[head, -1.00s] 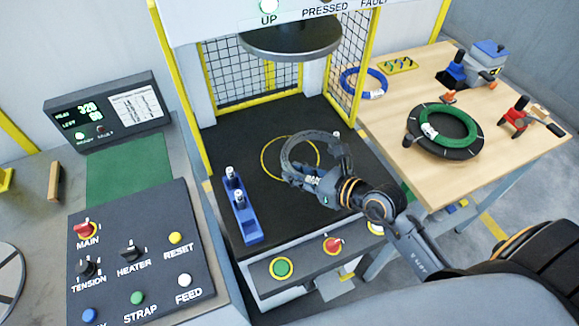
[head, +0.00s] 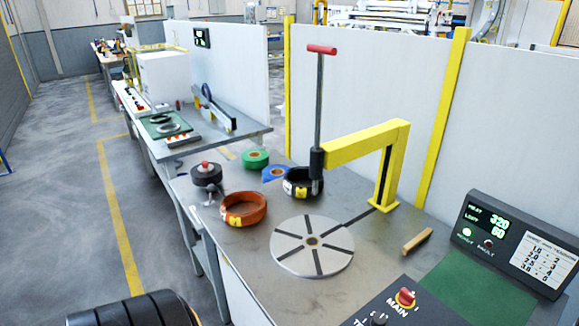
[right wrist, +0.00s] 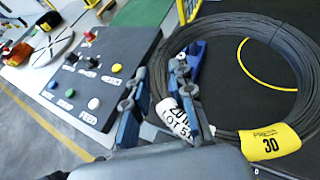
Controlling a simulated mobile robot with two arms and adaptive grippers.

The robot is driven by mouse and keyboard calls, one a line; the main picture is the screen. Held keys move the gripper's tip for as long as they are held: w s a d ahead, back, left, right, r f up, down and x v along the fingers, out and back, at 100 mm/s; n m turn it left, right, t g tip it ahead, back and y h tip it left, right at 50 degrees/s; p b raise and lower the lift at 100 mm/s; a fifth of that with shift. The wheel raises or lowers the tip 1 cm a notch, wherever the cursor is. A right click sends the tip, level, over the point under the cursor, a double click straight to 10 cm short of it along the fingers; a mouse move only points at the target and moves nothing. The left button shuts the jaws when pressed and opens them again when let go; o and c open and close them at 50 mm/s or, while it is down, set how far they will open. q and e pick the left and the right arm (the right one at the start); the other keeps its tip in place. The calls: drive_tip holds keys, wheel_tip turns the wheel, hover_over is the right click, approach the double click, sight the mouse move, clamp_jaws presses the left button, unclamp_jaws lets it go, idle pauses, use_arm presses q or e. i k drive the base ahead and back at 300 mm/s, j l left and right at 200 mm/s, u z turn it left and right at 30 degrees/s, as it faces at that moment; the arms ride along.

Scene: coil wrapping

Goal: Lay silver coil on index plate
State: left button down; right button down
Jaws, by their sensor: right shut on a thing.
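The index plate (head: 289,257) is a round light-grey disc with dark radial slots and a brown centre, bare on the grey bench in the head view. It also shows at the upper left of the right wrist view (right wrist: 48,52). My right gripper (right wrist: 157,88) is shut on the dark silver-grey wire coil (right wrist: 215,29), which has a white lot tag and a yellow label reading 30. The coil is over the black press bed, off-centre from the yellow ring marking; its height is unclear. My right gripper is outside the head view. My left gripper is not in view.
Orange coil (head: 243,208), black coil (head: 301,181), blue roll (head: 275,173) and green roll (head: 255,158) stand behind the plate. A yellow arm (head: 365,143) with an upright red-handled rod rises beside it. The control panel (right wrist: 100,65) lies between plate and press bed.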

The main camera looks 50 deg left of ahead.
sight(312, 241)
drive_tip(key=j+u, duration=0.15)
drive_tip(key=j, duration=0.35)
drive_tip(key=j+u, duration=0.15)
drive_tip(key=j, duration=0.3)
drive_tip(key=j+u, duration=0.2)
drive_tip(key=j, duration=0.3)
drive_tip(key=i+j+u, duration=0.15)
drive_tip(key=j, duration=0.3)
drive_tip(key=i+j+u, duration=0.15)
drive_tip(key=j, duration=0.3)
drive_tip(key=i+j+u, duration=0.15)
drive_tip(key=j, duration=0.3)
drive_tip(key=k, duration=0.05)
